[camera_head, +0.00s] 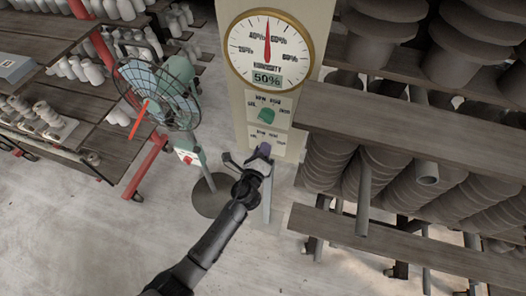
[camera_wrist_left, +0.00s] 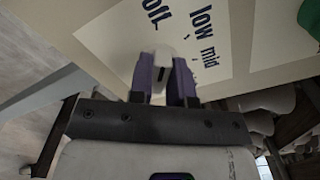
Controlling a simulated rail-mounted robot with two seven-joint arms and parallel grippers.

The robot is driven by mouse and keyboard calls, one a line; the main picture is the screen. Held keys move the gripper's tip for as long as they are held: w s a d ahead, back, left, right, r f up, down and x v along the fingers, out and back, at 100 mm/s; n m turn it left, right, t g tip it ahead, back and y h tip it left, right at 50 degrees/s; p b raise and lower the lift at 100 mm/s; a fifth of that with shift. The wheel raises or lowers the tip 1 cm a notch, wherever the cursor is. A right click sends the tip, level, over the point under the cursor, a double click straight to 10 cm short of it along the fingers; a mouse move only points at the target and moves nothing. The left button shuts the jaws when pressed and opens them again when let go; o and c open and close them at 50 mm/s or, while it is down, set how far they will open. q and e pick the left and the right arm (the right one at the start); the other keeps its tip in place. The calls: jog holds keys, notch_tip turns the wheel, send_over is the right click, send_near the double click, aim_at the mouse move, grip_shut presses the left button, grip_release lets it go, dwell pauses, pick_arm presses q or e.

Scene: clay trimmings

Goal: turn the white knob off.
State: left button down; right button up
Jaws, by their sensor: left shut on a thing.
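The white knob (camera_wrist_left: 162,66) shows in the wrist view on a pale plate (camera_wrist_left: 226,40) printed "off", "low" and "mid". A short dark mark is on the knob; which word it points to I cannot tell. My left gripper (camera_wrist_left: 163,80) is shut on the knob, with one purple finger on each side. In the head view my left gripper (camera_head: 262,153) is at the lower plate (camera_head: 267,138) of the pale column, and the knob is hidden there. My right gripper is in neither view.
A green knob (camera_head: 266,116) is on the plate above, under a round humidity dial (camera_head: 267,52) reading 50%. A caged fan (camera_head: 158,92) stands to the left. Wooden racks with clay pots (camera_head: 400,117) stand close on the right. The floor at lower left is clear.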

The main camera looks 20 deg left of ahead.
pick_arm(q)
jog(key=shift+f+n+b, duration=0.1)
jog(key=shift+n+b, duration=0.3)
jog(key=shift+n, duration=1.1)
jog(key=c, duration=1.1)
grip_release()
jog(key=shift+o, duration=0.2)
jog(key=shift+s, duration=0.1)
jog(key=s+d, duration=0.1)
jog(key=s, duration=1.2)
jog(key=shift+s+b, duration=0.3)
jog(key=shift+s, duration=0.05)
